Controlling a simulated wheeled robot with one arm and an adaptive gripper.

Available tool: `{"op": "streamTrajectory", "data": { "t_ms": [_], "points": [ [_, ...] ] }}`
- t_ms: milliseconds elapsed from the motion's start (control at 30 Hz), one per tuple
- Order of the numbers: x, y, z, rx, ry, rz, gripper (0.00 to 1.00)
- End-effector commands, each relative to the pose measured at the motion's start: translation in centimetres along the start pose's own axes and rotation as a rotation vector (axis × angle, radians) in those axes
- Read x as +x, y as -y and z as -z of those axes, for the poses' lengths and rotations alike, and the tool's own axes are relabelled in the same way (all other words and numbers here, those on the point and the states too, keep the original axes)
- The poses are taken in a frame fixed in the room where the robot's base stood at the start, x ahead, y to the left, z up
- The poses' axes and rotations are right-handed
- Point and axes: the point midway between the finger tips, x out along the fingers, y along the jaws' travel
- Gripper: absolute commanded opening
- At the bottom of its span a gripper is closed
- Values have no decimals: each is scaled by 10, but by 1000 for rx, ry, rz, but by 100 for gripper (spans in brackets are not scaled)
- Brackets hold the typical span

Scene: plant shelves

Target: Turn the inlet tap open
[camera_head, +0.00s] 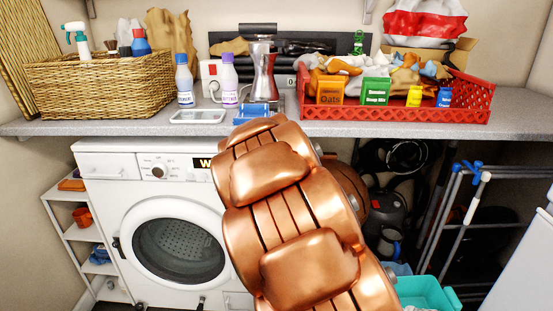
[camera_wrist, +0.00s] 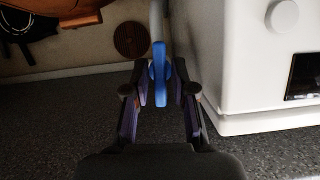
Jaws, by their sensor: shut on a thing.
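In the wrist view, the tap's blue handle (camera_wrist: 158,70) stands between the two fingers of my gripper (camera_wrist: 157,88). It is a narrow upright blue piece at the lower end of a grey pipe (camera_wrist: 157,20). The fingers are shut on the handle, one on each side. How far the tap is turned cannot be told. In the head view, my copper-coloured arm fills the lower middle and hides the tap and my gripper.
In the wrist view, a white appliance (camera_wrist: 250,70) stands close to the right of my gripper. In the head view, a washing machine (camera_head: 110,200) is left of my arm. A worktop (camera_head: 355,128) with a wicker basket (camera_head: 100,90) and red crate (camera_head: 395,115) runs above.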

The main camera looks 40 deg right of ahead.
Motion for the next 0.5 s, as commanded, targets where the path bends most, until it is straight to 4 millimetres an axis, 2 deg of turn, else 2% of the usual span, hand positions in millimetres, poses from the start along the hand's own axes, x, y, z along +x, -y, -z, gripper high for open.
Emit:
{"op": "streamTrajectory", "data": {
  "t_ms": [500],
  "points": [
    [0,0,0,-40,1,-18,0]
  ]
}}
